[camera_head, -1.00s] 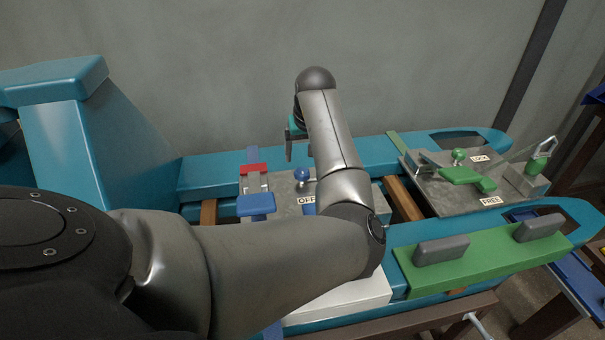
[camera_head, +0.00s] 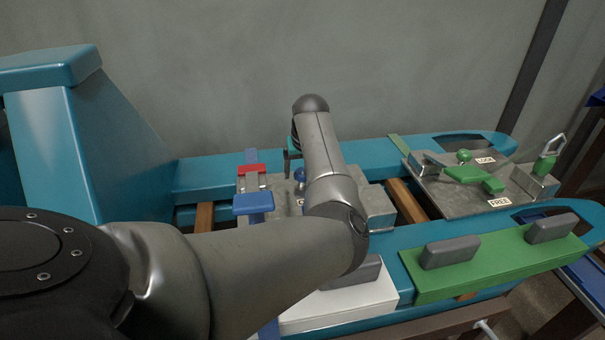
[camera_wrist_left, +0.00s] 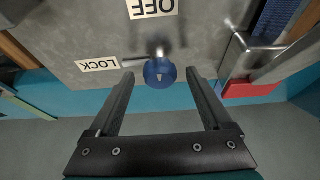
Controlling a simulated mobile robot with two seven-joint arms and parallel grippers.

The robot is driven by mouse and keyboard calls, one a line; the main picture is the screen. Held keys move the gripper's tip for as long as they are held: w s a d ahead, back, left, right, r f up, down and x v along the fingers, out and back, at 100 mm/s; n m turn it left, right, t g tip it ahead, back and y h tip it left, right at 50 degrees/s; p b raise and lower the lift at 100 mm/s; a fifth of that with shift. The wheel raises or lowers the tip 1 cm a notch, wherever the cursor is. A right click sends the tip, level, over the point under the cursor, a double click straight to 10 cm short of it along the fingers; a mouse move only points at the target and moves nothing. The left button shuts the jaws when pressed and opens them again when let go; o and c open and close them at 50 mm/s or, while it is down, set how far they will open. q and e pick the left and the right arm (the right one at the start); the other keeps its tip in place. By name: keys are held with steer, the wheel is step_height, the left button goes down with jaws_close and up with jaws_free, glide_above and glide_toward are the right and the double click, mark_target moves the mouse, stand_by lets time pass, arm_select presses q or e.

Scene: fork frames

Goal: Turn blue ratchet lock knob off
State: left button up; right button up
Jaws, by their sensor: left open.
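The blue ratchet lock knob (camera_head: 299,178) stands on a grey metal plate, partly hidden by my left arm in the head view. In the left wrist view, the round blue knob (camera_wrist_left: 160,72) shows between the fingertips of my left gripper (camera_wrist_left: 160,78). The two fingers are spread, with a gap on each side of the knob. Labels OFF (camera_wrist_left: 152,8) and LOCK (camera_wrist_left: 97,64) lie on the plate near it. In the head view my left gripper (camera_head: 290,160) is mostly hidden behind its own forearm. My right gripper is not in view.
A red block (camera_head: 251,169) and a blue T-shaped handle (camera_head: 253,203) are left of the knob. A plate with a green lever (camera_head: 470,178) and a FREE label is at right. Teal rails run along both sides. A grey wall stands behind.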

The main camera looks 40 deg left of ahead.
arm_select(q)
steer(key=shift+f, duration=0.1)
jaws_close()
stand_by(0.8)
